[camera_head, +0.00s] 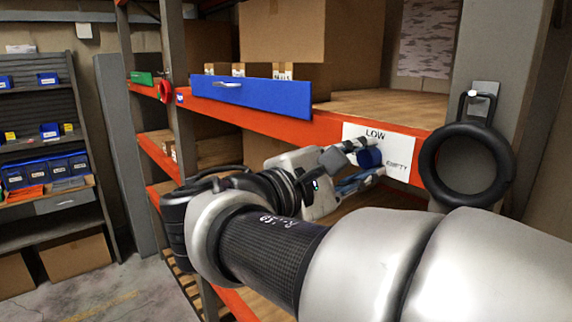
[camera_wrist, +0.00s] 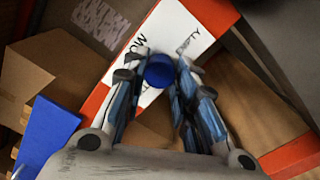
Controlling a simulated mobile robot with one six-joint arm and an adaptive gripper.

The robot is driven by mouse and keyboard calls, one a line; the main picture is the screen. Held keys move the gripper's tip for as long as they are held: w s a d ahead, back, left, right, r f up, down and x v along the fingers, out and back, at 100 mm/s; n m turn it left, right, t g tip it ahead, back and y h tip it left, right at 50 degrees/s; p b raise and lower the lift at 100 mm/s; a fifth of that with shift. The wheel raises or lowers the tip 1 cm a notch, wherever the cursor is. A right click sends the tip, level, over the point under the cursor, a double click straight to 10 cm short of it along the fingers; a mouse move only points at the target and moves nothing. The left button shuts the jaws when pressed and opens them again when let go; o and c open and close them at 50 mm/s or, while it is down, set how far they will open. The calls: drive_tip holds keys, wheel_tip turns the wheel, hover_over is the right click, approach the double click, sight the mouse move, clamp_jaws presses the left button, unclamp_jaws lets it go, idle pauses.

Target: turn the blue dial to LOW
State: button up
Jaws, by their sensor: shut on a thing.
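The blue dial (camera_head: 369,157) sits on a white label panel (camera_head: 399,146) on the orange shelf beam. The panel reads LOW at the top and EMPTY at the right. My gripper (camera_head: 358,163) is at the dial, its fingers shut on it. In the wrist view the blue dial (camera_wrist: 159,70) shows between the tips of my gripper (camera_wrist: 160,72), and the panel (camera_wrist: 190,30) appears tilted behind it. The dial's pointer mark is not visible, so its setting cannot be told.
A black ring (camera_head: 466,165) hangs on the post right of the panel. A blue drawer front (camera_head: 250,95) with a handle is on the beam to the left. Cardboard boxes (camera_head: 282,30) stand on the shelf above. A rack with blue bins (camera_head: 45,170) stands far left.

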idle(0.3)
drive_tip(key=o, duration=1.1)
drive_tip(key=v, duration=1.2)
